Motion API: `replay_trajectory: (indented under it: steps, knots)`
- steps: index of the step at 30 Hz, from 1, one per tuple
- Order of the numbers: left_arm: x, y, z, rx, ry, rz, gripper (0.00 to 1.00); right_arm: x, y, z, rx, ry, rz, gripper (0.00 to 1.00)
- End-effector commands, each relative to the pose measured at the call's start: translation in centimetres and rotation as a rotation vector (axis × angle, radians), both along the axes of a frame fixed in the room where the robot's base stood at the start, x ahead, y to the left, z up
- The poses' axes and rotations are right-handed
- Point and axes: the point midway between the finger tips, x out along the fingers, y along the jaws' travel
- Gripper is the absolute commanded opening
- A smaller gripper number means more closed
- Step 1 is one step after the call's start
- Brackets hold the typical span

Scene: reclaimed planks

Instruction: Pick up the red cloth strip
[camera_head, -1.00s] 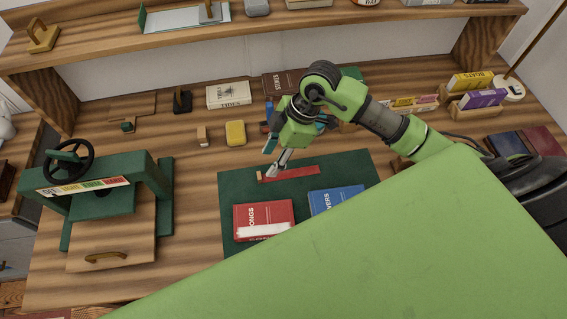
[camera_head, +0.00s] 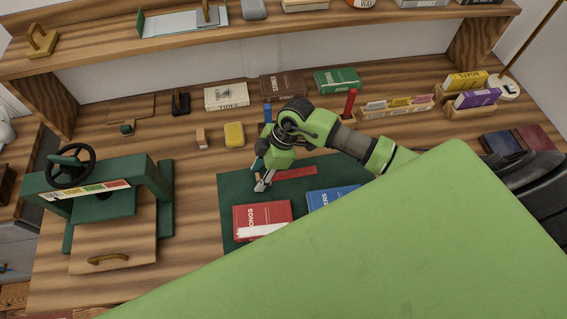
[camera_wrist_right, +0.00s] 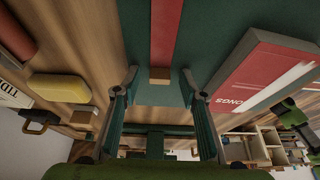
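The red cloth strip (camera_head: 297,172) lies flat on the dark green mat (camera_head: 233,188), behind the red SONGS book (camera_head: 263,215) and the blue book (camera_head: 330,197). My right gripper (camera_head: 263,184) is low over the mat at the strip's left end, partly hiding that end. In the right wrist view the strip (camera_wrist_right: 166,30) runs away from the gripper, with a small wooden block (camera_wrist_right: 159,75) at its near end. The two fingertips (camera_wrist_right: 159,78) are spread apart, with this end between them in the picture. I cannot tell whether they touch it. My left gripper is not in view.
A yellow block (camera_head: 234,134) and a small wooden block (camera_head: 201,138) stand left of the arm. A green press with a wheel (camera_head: 71,165) is at the left. Books, including TIDES (camera_head: 227,96), line the back. Bare planks lie between press and mat.

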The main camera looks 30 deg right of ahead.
Motion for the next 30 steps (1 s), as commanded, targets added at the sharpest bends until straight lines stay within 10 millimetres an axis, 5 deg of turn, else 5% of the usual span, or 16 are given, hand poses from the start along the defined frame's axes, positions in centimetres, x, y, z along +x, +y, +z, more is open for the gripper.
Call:
replay_trajectory:
  steps: [1,5,20,25,30]
  knots:
    - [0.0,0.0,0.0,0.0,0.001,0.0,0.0,0.0,0.0,0.0,0.0,0.0,0.0,0.34]
    - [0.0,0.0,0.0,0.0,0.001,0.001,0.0,0.0,0.0,0.0,0.0,0.0,0.0,0.06]
    - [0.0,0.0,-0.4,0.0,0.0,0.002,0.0,0.1,0.0,0.8,0.001,-0.002,-0.001,0.06]
    - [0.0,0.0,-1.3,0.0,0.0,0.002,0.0,-0.1,0.0,3.4,0.0,-0.006,0.002,0.06]
    - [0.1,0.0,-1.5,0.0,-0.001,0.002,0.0,-3.1,0.2,6.8,0.0,-0.005,0.004,0.06]
